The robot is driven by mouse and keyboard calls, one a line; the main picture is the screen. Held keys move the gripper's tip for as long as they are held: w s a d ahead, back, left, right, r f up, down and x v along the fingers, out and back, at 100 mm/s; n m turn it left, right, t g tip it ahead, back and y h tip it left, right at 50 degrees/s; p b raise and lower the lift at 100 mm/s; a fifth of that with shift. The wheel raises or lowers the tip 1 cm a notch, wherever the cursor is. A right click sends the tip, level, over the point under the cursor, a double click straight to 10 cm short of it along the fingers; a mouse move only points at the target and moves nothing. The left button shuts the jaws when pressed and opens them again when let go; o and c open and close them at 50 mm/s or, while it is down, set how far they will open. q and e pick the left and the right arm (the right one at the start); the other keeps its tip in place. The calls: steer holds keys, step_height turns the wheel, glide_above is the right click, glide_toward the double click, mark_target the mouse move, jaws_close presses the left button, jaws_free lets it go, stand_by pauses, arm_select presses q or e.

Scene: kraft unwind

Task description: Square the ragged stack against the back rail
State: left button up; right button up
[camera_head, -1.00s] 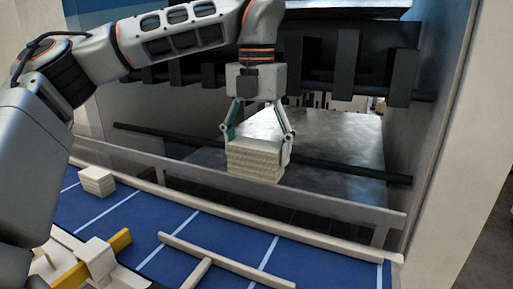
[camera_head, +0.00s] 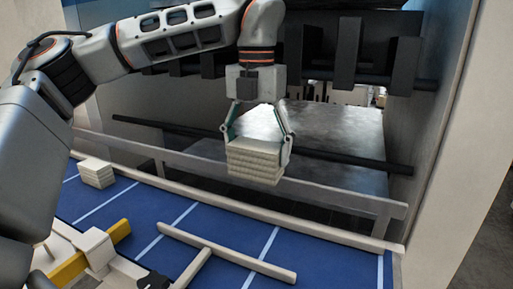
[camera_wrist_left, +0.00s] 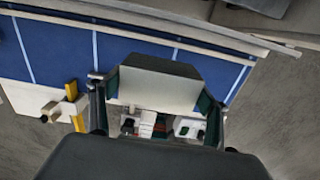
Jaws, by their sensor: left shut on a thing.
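My left gripper (camera_head: 257,138) is shut on a pale layered stack (camera_head: 255,162) and holds it by its sides, the fingers pointing down. In the head view the stack covers part of the pale raised rail (camera_head: 340,198) at the table's far edge. I cannot tell whether they touch. The layers look nearly even. In the left wrist view the gripper (camera_wrist_left: 160,105) shows with a pale block face (camera_wrist_left: 155,90) between its fingers. A second, smaller pale stack (camera_head: 97,173) stands on the blue table at the left. My right gripper is not in view.
The blue table (camera_head: 120,212) has white lines and a pale low edge strip (camera_head: 220,201). A pale T-shaped bar (camera_head: 235,255) lies at the front. A yellow bar (camera_head: 70,268) with a pale block is at the lower left. Dark hanging plates and a dark rod (camera_head: 340,158) are behind.

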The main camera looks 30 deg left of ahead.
mark_target(256, 177)
arm_select(q)
steer(key=shift+f+b, duration=0.85)
steer(key=shift+f, duration=1)
steer(key=shift+f+b, duration=0.5)
steer(key=shift+f, duration=0.65)
steer(key=shift+f, duration=0.35)
steer(key=shift+f+b, duration=0.95)
steer(key=shift+f, duration=1.15)
steer(key=shift+f+b, duration=0.4)
steer(key=shift+f, duration=0.85)
steer(key=shift+f, duration=0.3)
steer(key=shift+s+f, duration=0.15)
steer(key=shift+s, duration=0.65)
steer(key=o, duration=1.3)
steer(key=shift+d, duration=0.1)
